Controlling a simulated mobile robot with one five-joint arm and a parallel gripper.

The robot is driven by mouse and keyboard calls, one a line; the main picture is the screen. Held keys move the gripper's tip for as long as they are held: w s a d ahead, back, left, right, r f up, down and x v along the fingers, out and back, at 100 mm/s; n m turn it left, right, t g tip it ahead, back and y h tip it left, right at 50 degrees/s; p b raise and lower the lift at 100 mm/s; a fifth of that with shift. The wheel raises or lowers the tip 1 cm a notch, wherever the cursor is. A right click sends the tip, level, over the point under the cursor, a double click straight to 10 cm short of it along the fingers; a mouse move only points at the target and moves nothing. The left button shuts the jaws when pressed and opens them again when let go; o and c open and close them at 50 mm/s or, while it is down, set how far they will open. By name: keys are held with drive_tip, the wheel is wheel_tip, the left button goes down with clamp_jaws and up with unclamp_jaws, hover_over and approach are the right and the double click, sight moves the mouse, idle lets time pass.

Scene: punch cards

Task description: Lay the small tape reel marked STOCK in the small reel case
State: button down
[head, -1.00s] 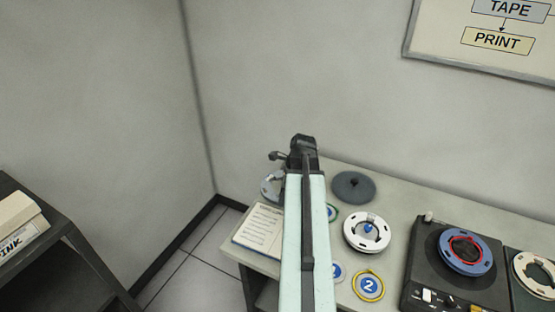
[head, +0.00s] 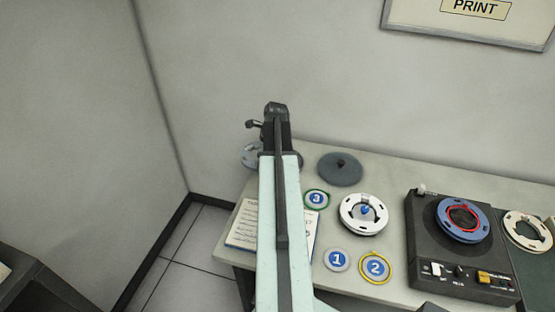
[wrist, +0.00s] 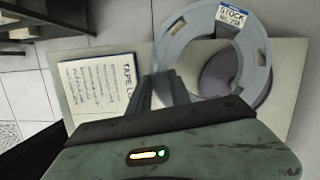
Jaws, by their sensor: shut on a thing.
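The STOCK reel (wrist: 172,50) is a pale grey ring with a white and blue label. My gripper (wrist: 163,85) is shut on its near left rim in the wrist view and holds it above the table. In the head view the reel (head: 250,157) shows left of my arm, which hides most of it. A dark grey round thing (wrist: 222,78), seen through and below the reel, looks like the small reel case. The reel overlaps it in the picture, not fully centred; its inside is unclear. A grey round lid with a knob (head: 340,170) lies to the right.
A printed booklet (head: 243,222) lies at the table's left front. Blue discs numbered 3 (head: 316,199), 1 (head: 337,260) and 2 (head: 375,267) and a white reel (head: 363,213) lie right of my arm. A tape deck (head: 460,272) stands further right.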

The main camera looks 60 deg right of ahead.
drive_tip(key=d+f+b, duration=0.1)
drive_tip(key=d, duration=0.3)
drive_tip(key=d+f+m, duration=0.1)
drive_tip(key=d, duration=0.3)
drive_tip(key=d+f+m+b, duration=0.1)
drive_tip(key=d+f, duration=0.1)
drive_tip(key=d, duration=0.2)
drive_tip(key=shift+s+d+b, duration=0.15)
drive_tip(key=shift+s+b, duration=0.2)
wheel_tip(320, 180, down, 5)
drive_tip(key=b, duration=0.5)
drive_tip(key=shift+s+f+b, duration=0.1)
drive_tip(key=shift+f+b, duration=0.7)
idle(0.3)
drive_tip(key=shift+f+b, duration=0.3)
drive_tip(key=c, duration=1.1)
unclamp_jaws()
drive_tip(key=c, duration=0.4)
drive_tip(key=shift+r, duration=0.15)
wheel_tip(320, 180, up, 9)
drive_tip(key=p, duration=0.9)
